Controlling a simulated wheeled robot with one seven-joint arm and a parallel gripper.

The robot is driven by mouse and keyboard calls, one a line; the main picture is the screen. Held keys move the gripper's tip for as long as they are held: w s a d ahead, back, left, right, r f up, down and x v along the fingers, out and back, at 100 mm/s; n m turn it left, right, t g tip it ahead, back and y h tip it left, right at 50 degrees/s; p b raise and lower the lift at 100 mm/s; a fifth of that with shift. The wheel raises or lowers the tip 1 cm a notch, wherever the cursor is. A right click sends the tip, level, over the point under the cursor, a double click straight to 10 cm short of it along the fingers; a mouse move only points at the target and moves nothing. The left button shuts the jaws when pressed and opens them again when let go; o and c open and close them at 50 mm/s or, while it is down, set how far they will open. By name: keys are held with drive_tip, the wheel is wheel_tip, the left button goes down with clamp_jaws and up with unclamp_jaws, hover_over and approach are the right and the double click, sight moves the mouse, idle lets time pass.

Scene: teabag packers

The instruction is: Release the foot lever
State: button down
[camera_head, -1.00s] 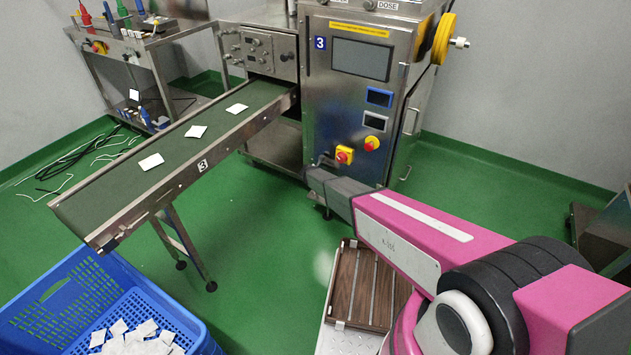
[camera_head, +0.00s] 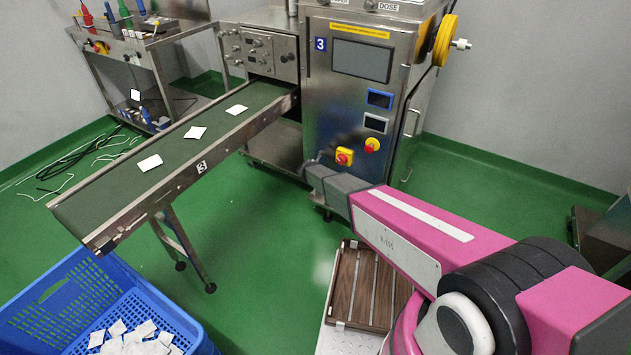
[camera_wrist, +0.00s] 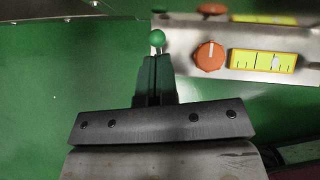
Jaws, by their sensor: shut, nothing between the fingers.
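A green ball knob (camera_wrist: 157,38) shows in the wrist view, just beyond the fingertips of my gripper (camera_wrist: 157,60). It may be the end of the foot lever, but no lever arm or pedal can be made out. My gripper is shut and empty, with its fingers close together. The knob is not between them, and I cannot tell whether they touch it. In the head view my arm reaches to the lower front of the steel packing machine (camera_head: 345,100), and the fingertips are hard to make out there.
A steel panel with an orange dial (camera_wrist: 210,57) and a yellow scale (camera_wrist: 262,62) lies right of the knob. A green conveyor (camera_head: 120,190) with white teabags runs left from the machine. Green floor is open between conveyor and arm.

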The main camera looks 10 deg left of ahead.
wheel_tip(320, 180, up, 7)
drive_tip(key=shift+d, duration=0.45)
drive_tip(key=shift+s+f, duration=0.1)
drive_tip(key=shift+f, duration=0.05)
